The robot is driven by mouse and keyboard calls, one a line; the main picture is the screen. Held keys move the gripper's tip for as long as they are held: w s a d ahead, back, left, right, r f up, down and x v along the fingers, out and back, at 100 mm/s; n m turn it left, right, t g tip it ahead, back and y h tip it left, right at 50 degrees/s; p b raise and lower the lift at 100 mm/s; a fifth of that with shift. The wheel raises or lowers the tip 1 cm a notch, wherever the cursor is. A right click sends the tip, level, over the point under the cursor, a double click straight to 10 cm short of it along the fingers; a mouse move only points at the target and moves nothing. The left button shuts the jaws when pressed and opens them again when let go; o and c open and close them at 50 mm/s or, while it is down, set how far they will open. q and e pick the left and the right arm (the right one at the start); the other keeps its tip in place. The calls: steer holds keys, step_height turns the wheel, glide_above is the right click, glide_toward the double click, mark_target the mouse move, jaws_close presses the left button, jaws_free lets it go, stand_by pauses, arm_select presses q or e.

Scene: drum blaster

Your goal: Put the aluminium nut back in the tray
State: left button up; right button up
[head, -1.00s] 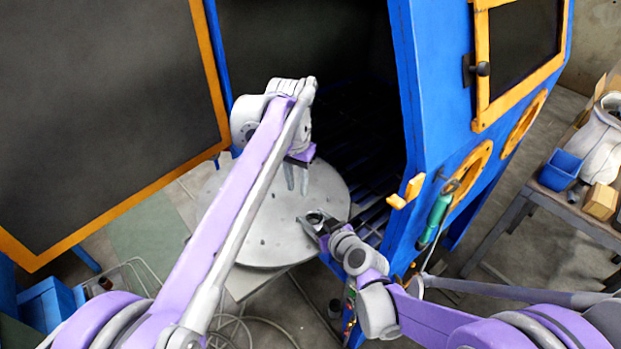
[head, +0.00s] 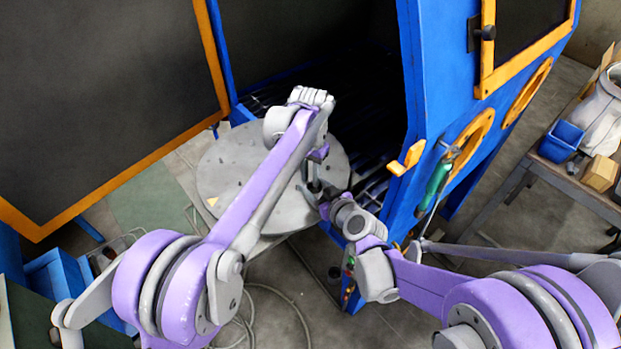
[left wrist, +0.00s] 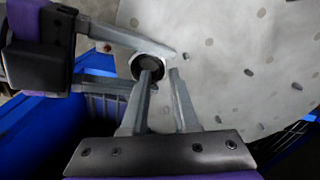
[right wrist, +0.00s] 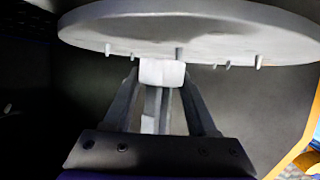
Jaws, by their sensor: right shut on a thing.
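The aluminium nut (left wrist: 150,66) is a pale ring with a dark hole in the left wrist view. My right gripper (left wrist: 150,70) is shut on it, one finger on each side. In the right wrist view the nut (right wrist: 162,72) is a light block between the fingertips, near the disc. My left gripper (left wrist: 162,74) is open with a narrow gap; one fingertip overlaps the nut's hole and the other is beside the nut. I cannot tell whether they touch. In the head view my left gripper (head: 314,184) is directly at my right gripper. I cannot identify the tray for certain.
A round grey turntable (head: 232,165) with small stubs lies just behind the grippers. The blue cabinet (head: 433,75) stands to the right and its open door (head: 100,90) to the left. A blue bin (head: 560,141) and a wooden block (head: 600,173) sit on the right bench.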

arm_select(q)
steer(key=shift+f, duration=0.85)
arm_select(e)
jaws_close()
arm_select(q)
jaws_close()
arm_select(e)
steer(key=o, duration=1.5)
jaws_free()
steer(key=shift+c, duration=0.2)
